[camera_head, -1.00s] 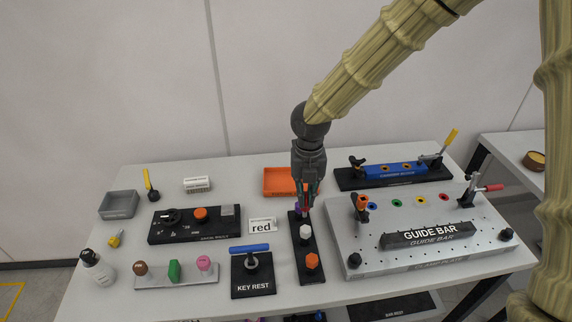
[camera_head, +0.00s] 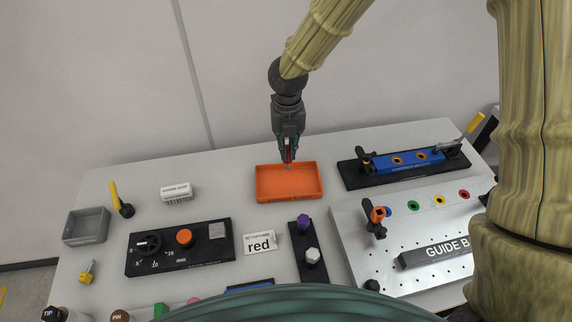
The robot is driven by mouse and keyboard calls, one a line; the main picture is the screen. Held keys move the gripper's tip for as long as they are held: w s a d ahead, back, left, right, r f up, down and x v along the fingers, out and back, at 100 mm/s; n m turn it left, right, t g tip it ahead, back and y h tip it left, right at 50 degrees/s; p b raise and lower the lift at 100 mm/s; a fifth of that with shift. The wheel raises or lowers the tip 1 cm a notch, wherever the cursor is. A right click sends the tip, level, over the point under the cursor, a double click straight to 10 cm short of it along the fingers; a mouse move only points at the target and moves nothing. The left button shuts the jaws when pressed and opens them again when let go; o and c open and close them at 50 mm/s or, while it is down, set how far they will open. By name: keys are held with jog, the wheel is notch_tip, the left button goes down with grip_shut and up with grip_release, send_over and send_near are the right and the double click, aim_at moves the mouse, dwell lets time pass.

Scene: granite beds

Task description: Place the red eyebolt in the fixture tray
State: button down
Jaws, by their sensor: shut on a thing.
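The red eyebolt (camera_head: 289,156) shows as a small red part between my fingertips, with a small grey tip below it; the fingers hide most of it. My gripper (camera_head: 289,153) points down and is shut on the eyebolt. It is at the back edge of the orange tray (camera_head: 270,196), which looks empty. The eyebolt's tip overlaps the tray's back part in the picture; I cannot tell whether it touches the tray floor.
A black rack (camera_head: 314,272) with purple and white hex-headed pieces stands in front of the tray. A card reading "red" (camera_head: 260,242) lies beside it. A blue block fixture (camera_head: 408,160) and a grey guide bar plate (camera_head: 365,262) are at right.

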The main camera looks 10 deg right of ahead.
aim_at(288, 168)
notch_tip(288, 168, down, 3)
jog(key=shift+w+d+f+p, duration=0.1)
jog(key=shift+w+d+p, duration=0.05)
jog(key=shift+p, duration=0.15)
jog(key=shift+f, duration=0.35)
jog(key=shift+f+p, duration=0.6)
jog(key=shift+f, duration=1.1)
jog(key=shift+f, duration=0.15)
jog(key=c, duration=1.5)
grip_release()
jog(key=shift+c, duration=0.2)
jog(key=shift+r, duration=0.2)
notch_tip(288, 168, up, 12)
jog(key=b, duration=0.2)
jog(key=shift+b, duration=0.35)
